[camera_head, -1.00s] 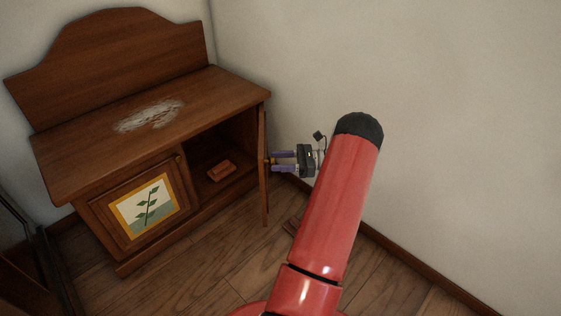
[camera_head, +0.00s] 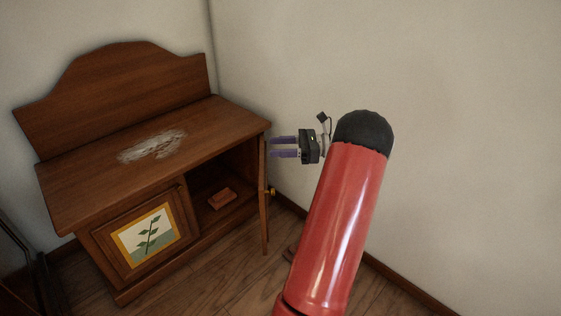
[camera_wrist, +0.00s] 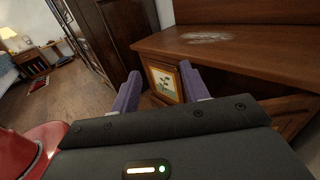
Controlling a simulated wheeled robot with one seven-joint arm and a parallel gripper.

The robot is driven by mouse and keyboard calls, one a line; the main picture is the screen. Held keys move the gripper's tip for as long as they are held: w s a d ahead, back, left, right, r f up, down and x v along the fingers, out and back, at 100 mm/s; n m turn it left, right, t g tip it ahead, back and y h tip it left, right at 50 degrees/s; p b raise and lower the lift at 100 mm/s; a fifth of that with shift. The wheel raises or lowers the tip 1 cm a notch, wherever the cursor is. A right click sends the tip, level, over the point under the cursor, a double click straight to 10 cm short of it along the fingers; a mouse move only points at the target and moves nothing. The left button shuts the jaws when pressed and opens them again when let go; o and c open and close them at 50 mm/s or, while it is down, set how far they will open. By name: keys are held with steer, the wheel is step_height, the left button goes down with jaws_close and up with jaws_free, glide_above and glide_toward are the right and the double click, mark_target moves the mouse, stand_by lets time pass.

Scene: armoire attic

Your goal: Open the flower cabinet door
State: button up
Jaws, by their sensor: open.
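The flower cabinet (camera_head: 90,191) is dark wood with a raised back panel. Its left door (camera_head: 112,252) bears a framed green plant picture (camera_head: 147,234) and looks shut. The right door (camera_head: 263,200) stands open, swung outward, with a small yellow knob (camera_head: 271,191) on its outer side. My gripper (camera_head: 271,147) is open and empty, to the right of the open door's upper part, above the knob. In the wrist view my purple fingers (camera_wrist: 158,92) are spread apart, with the plant picture (camera_wrist: 165,82) between and beyond them.
A reddish-brown block (camera_head: 222,198) lies inside the right compartment. The cabinet top (camera_head: 200,130) has a pale worn patch. Walls stand close behind and to the right. The wrist view shows a tall dark armoire (camera_wrist: 112,35) and a lit lamp (camera_wrist: 8,36) farther off.

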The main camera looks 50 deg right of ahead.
step_height(320, 180, up, 2)
steer(key=shift+r, duration=0.2)
